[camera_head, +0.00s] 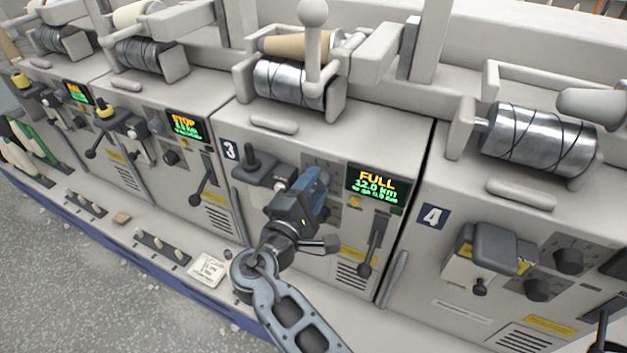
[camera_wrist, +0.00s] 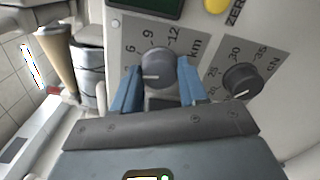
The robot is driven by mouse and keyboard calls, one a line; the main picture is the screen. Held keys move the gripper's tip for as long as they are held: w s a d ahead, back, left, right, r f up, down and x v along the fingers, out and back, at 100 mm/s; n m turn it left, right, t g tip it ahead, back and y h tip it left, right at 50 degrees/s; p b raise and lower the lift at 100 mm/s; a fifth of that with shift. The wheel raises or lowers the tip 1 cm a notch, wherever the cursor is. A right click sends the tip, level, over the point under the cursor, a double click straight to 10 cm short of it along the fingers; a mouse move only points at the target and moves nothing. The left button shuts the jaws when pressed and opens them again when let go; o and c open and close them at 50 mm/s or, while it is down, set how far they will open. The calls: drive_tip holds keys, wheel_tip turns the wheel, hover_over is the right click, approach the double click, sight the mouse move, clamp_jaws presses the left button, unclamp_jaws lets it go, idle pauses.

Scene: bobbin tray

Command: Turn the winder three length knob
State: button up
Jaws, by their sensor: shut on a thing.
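The winder three panel (camera_head: 300,155) carries a "3" label and a display (camera_head: 377,184) reading FULL and 12.0 km. In the wrist view, the length knob (camera_wrist: 157,66) is a dark round knob beside a km scale with 6, 9 and 12. Its pale pointer line points left in that view. My gripper (camera_wrist: 158,80) has one blue finger on each side of this knob and is shut on it. In the head view, my gripper (camera_head: 322,188) is against the panel, left of the display, and hides the knob.
A second dark knob (camera_wrist: 242,80) with a cN scale sits close to the right finger. A yellow button (camera_wrist: 217,5) is above it. In the head view, a lever (camera_head: 372,245) hangs right of my gripper. Winder four (camera_head: 433,216) stands to the right.

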drive_tip(key=shift+n+p, duration=0.35)
drive_tip(key=shift+n, duration=0.35)
drive_tip(key=shift+f+n, duration=0.1)
drive_tip(key=shift+n, duration=0.2)
drive_tip(key=o, duration=1.1)
drive_tip(key=shift+c, duration=0.2)
drive_tip(key=shift+s, duration=0.1)
drive_tip(key=v, duration=0.7)
drive_tip(key=shift+s+a+b, duration=0.15)
drive_tip(key=shift+s+b, duration=0.15)
